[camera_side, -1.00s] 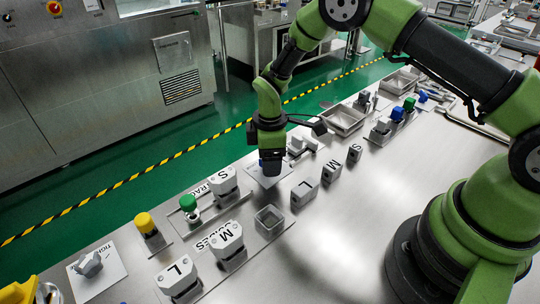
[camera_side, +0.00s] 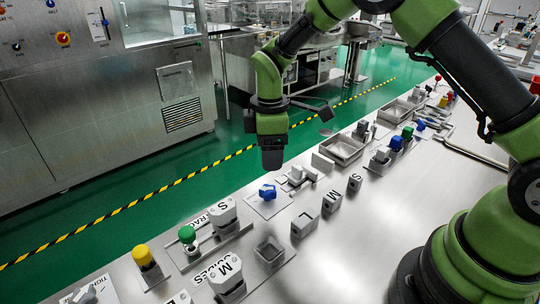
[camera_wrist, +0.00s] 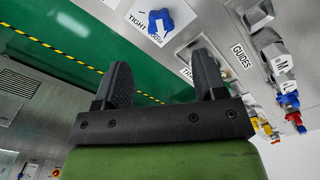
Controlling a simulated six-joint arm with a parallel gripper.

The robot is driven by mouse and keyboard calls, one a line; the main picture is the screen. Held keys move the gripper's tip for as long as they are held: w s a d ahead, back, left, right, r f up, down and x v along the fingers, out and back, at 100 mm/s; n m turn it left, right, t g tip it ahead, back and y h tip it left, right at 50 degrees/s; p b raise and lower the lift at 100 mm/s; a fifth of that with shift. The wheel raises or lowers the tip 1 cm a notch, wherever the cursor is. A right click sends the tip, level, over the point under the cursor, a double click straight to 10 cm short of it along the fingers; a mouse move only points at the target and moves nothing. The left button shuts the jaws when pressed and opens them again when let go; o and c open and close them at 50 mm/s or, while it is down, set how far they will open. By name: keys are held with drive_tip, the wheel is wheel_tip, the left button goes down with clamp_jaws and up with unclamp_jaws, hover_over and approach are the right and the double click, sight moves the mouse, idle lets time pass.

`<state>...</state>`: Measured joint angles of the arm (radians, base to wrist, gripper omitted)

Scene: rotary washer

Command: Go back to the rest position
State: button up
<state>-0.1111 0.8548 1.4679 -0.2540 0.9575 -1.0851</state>
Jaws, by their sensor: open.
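My gripper (camera_side: 271,164) is raised above the bench, pointing down, behind and above the blue rotary knob (camera_side: 267,192). The knob sits on a white label plate (camera_side: 280,206) and is clear of the gripper. In the wrist view, the two dark fingers of my gripper (camera_wrist: 164,78) stand wide apart with nothing between them. The blue knob (camera_wrist: 158,22) shows beyond them at the top, on its plate marked TIGHT and, partly readable, LOOSE.
Grey blocks marked S, M and L (camera_side: 304,224), a green knob (camera_side: 187,234), a yellow knob (camera_side: 142,254) and an empty metal tray (camera_side: 343,149) line the steel bench. A steel cabinet (camera_side: 110,100) stands across the green floor. The air around my gripper looks free.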

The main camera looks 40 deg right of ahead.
drive_tip(key=s+r+m+t, duration=0.2)
drive_tip(key=s+r+m, duration=0.15)
drive_tip(key=r, duration=0.65)
drive_tip(key=s+r+m+t, duration=0.1)
drive_tip(key=s+r+m, duration=0.2)
drive_tip(key=s, duration=0.3)
drive_tip(key=s+d+r+m+t+y, duration=0.1)
drive_tip(key=s+r+m+t, duration=0.1)
drive_tip(key=s, duration=0.5)
drive_tip(key=s+r+m+t+y, duration=0.1)
drive_tip(key=s+r+m+t, duration=0.1)
drive_tip(key=s+r+m, duration=0.2)
drive_tip(key=shift+s+d+r+m, duration=0.2)
drive_tip(key=shift+s+r+m, duration=0.15)
drive_tip(key=shift+s+m, duration=0.9)
